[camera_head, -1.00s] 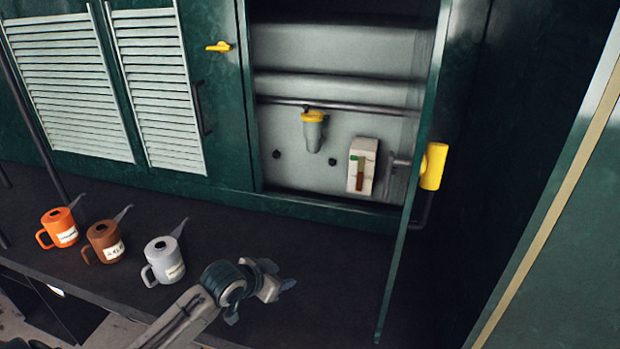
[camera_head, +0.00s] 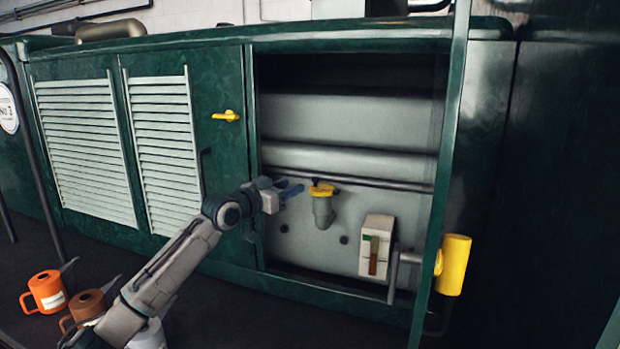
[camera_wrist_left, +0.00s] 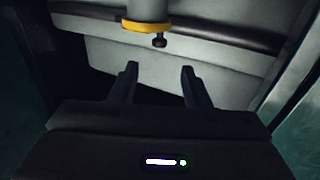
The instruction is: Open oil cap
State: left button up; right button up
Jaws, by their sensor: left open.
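The yellow oil cap (camera_head: 321,190) sits on top of a grey filler neck (camera_head: 323,212) inside the open cabinet. My left gripper (camera_head: 290,190) is open and empty, just left of the cap and at about its height, apart from it. In the left wrist view the yellow cap (camera_wrist_left: 146,27) and grey neck (camera_wrist_left: 147,9) show at the top, beyond the two open fingers (camera_wrist_left: 158,80). That view looks upside down. My right gripper is not in view.
A level gauge box (camera_head: 377,246) is right of the neck. A pipe (camera_head: 390,184) runs across behind the cap. Orange (camera_head: 47,292) and brown (camera_head: 87,305) cans stand at lower left.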

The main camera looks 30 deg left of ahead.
aim_at(313, 178)
pick_arm(q)
jog(key=w+p, duration=0.1)
jog(key=w, duration=0.1)
jog(key=w+d+p, duration=0.1)
jog(key=w, duration=0.2)
jog(key=w+p, duration=0.1)
jog(key=w, duration=0.2)
jog(key=shift+d, duration=0.2)
grip_shut()
